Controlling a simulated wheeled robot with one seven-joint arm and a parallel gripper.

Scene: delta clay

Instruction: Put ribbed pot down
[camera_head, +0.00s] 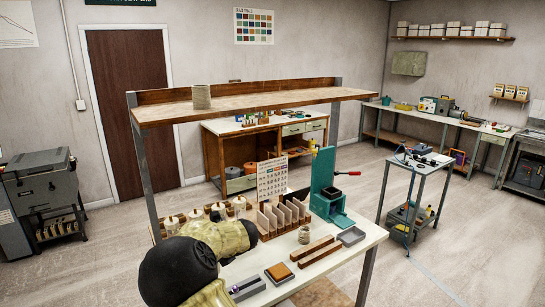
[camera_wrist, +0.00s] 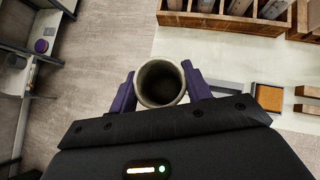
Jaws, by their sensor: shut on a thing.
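My gripper (camera_wrist: 159,72) shows in the wrist view, its two purple fingers closed on either side of a round grey-beige pot, which I take to be the ribbed pot (camera_wrist: 142,96). I look into its open, dark mouth; its outer wall is mostly hidden, so ribs do not show clearly. Below it are the pale worktable's (camera_wrist: 225,52) edge and the floor. Its height above the table cannot be told. In the head view my arm covers the near left part of the worktable (camera_head: 345,244) and hides my gripper and the held pot.
A teal press (camera_head: 325,185) stands behind. Another beige pot (camera_head: 201,97) stands on the raised shelf (camera_head: 270,101), which otherwise looks clear.

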